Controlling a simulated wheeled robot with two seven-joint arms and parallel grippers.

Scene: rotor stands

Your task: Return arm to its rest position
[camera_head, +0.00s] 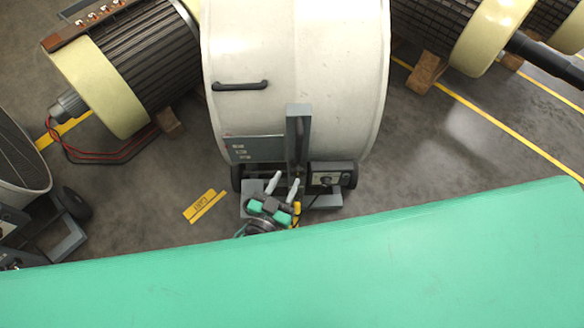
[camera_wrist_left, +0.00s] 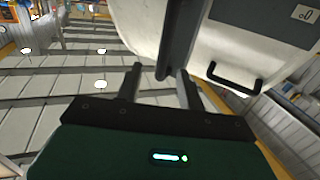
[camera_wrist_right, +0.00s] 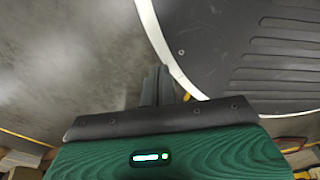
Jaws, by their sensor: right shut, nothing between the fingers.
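My left gripper (camera_head: 281,186) shows in the head view, low in front of the white drum's base. Its two pale fingers stand apart with nothing between them. In the left wrist view its fingers (camera_wrist_left: 157,82) are also spread, and a dark grey post (camera_wrist_left: 177,40) stands behind them, close to the right finger. My right gripper (camera_wrist_right: 156,84) shows only in the right wrist view, with its fingers together and empty. It points past the pale rim of a large dark round face (camera_wrist_right: 240,50). Whether it touches the rim cannot be told.
The white drum (camera_head: 290,60) with a black handle (camera_head: 240,86) stands close ahead on a wheeled base. A ribbed rotor (camera_head: 150,60) lies at left, others (camera_head: 480,35) at upper right. A yellow floor label (camera_head: 205,206) lies on open grey floor.

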